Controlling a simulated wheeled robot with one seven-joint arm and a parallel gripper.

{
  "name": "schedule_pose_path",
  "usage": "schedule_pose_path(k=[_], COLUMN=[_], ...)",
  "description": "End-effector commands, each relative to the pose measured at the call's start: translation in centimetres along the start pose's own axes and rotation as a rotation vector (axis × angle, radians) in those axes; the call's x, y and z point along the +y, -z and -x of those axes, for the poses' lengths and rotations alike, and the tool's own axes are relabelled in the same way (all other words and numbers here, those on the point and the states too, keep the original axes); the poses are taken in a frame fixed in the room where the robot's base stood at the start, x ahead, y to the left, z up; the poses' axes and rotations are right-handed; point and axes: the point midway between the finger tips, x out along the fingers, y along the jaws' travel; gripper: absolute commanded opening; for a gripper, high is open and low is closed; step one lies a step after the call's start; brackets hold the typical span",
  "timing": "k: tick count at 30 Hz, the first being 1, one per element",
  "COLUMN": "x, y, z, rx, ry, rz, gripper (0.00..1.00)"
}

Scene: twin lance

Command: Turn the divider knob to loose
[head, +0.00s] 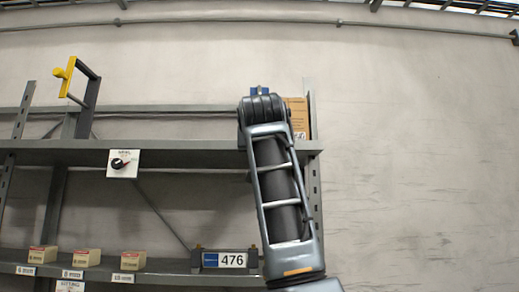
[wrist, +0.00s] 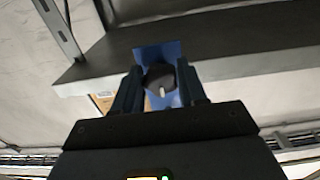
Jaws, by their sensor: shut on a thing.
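In the wrist view a dark round knob (wrist: 155,74) with a pale pointer mark sits in front of a blue plate (wrist: 150,52) at the shelf edge. My gripper (wrist: 160,76) has one finger on each side of the knob and is shut on it. The pale mark points toward the bottom of the wrist view. No setting words are readable around the knob.
A white plate (head: 123,171) with a black dial is on the upper shelf's front edge. A yellow-handled frame (head: 89,95) stands on that shelf. Several small boxes (head: 87,257) and a "476" sign (head: 224,260) are below. The wall at right is bare.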

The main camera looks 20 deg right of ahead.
Motion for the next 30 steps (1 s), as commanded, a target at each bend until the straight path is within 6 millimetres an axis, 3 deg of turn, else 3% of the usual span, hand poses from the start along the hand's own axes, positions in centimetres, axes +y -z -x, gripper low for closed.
schedule_pose_path(k=[11,30], x=[0.09,0.18], y=[0.02,0.1], z=[0.01,0.01], rx=[0.0,0.001], ry=[-0.002,-0.001], rz=[0.163,0.76], gripper=[0.11,0.11])
